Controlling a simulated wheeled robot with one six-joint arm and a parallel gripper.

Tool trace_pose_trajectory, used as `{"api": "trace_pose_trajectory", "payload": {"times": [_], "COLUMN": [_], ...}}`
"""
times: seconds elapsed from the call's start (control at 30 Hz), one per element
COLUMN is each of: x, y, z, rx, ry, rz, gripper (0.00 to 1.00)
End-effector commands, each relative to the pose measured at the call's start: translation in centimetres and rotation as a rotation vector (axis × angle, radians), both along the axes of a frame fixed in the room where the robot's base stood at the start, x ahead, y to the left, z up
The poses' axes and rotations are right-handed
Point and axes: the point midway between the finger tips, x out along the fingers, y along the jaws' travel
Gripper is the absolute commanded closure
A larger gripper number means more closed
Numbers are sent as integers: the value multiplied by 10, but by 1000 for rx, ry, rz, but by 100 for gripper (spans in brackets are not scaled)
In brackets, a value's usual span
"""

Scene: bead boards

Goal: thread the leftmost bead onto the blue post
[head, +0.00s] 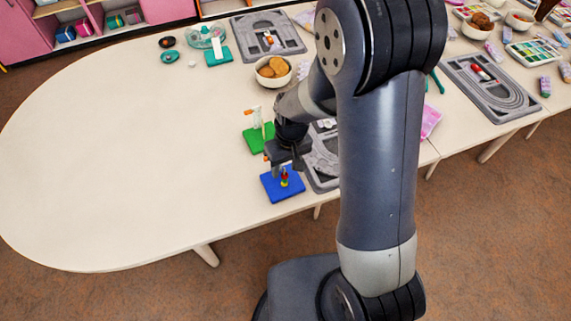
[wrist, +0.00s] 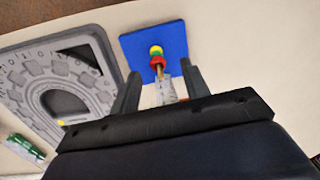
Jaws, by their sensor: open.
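The blue board (head: 272,190) lies near the table's front edge, and the wrist view shows it ahead of my gripper (wrist: 133,42). A small stack of red, yellow and green beads (head: 284,179) is on it, around a thin upright post; the stack also shows in the wrist view (wrist: 157,57), red nearest the camera. My gripper (head: 284,167) is just above the stack. In the wrist view its two fingers (wrist: 160,72) stand apart on either side of the post, not touching the beads. A pale grey piece between the fingers is unclear.
A green board (head: 252,143) with a pale post stands behind the blue one. A grey bead tray (wrist: 30,85) lies close beside the blue board. The table's left is clear.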

Motion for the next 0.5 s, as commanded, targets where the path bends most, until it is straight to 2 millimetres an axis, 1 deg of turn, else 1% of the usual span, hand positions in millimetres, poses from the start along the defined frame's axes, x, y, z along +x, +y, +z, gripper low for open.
{"api": "trace_pose_trajectory", "payload": {"times": [0.27,0.37,0.5], "x": [0,2,3], "y": [0,-1,-3], "z": [3,12,35], "rx": [0,2,2], "ry": [-1,-5,-7], "rz": [0,0,-1], "gripper": [56,56,56]}}
